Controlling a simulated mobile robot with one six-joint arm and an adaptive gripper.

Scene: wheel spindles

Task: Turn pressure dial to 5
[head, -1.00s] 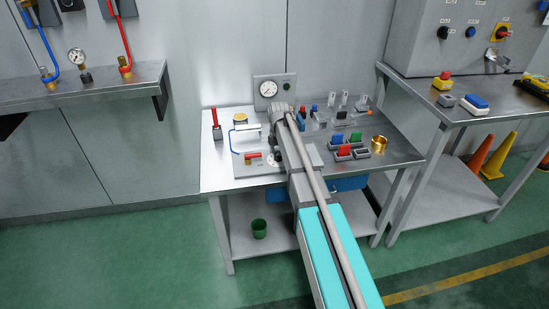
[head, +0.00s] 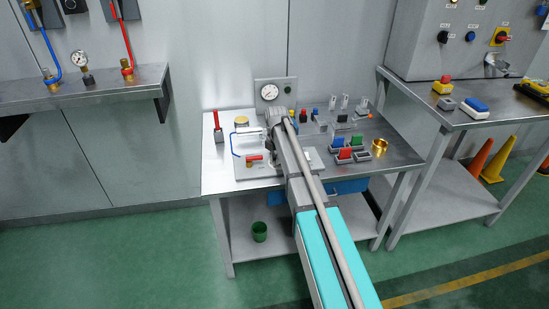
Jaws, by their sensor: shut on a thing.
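My arm reaches over the middle workbench (head: 225,182) from the front. My gripper (head: 273,158) points down at its far end, over the grey panel plate (head: 244,172) on the left half of the bench. It is shut on what appears to be the pressure dial, low on this plate. The dial is almost wholly hidden by the gripper and arm, so its pointer and numbers cannot be read. A round white-faced gauge (head: 269,92) stands upright at the back of the plate; its reading is too small to tell.
A red-handled stand (head: 218,128) is farther left. Coloured blocks (head: 345,154) and a brass ring (head: 379,146) are to the right.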

